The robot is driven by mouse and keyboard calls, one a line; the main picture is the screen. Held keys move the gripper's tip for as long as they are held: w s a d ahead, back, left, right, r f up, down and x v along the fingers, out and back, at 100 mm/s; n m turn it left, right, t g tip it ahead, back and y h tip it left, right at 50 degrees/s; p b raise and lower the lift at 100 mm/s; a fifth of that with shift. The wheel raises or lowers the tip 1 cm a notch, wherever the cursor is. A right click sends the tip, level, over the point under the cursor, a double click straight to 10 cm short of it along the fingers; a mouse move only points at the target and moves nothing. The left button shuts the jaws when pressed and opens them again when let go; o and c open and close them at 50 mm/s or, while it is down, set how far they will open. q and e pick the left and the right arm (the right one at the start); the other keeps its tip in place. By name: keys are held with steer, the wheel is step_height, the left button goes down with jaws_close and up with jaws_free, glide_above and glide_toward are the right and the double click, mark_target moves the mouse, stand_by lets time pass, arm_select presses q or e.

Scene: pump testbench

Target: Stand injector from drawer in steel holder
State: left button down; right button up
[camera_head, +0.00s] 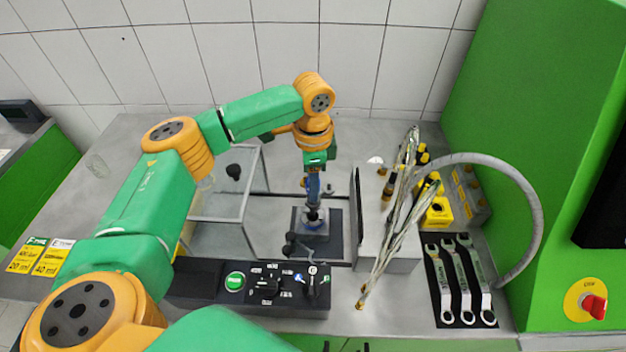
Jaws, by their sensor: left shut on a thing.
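My left gripper (312,188) points straight down near the middle of the bench and is shut on a slim dark piece, the injector (312,213). The injector looks upright, and its lower end is at a round blue-grey fitting (316,225), which seems to be the steel holder, on a dark square plate. I cannot tell whether the injector rests in it or hovers just above. The gripper hides most of the injector. My right gripper is not in view, and no open drawer shows.
A glass-sided box (215,222) stands left of the gripper. A grey block (389,250) with metallic lines stands close on the right. A control panel (252,284) lies in front, and wrenches (461,280) lie at front right. The back of the bench is fairly clear.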

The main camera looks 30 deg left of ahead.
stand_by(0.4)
arm_select(q)
steer(key=shift+f, duration=0.1)
stand_by(0.4)
steer(key=shift+f+b, duration=0.4)
steer(key=shift+f, duration=0.9)
steer(key=shift+f, duration=0.1)
steer(key=shift+f, duration=0.7)
steer(key=shift+f, duration=0.45)
steer(key=shift+c, duration=2.2)
jaws_free()
steer(key=shift+s, duration=0.1)
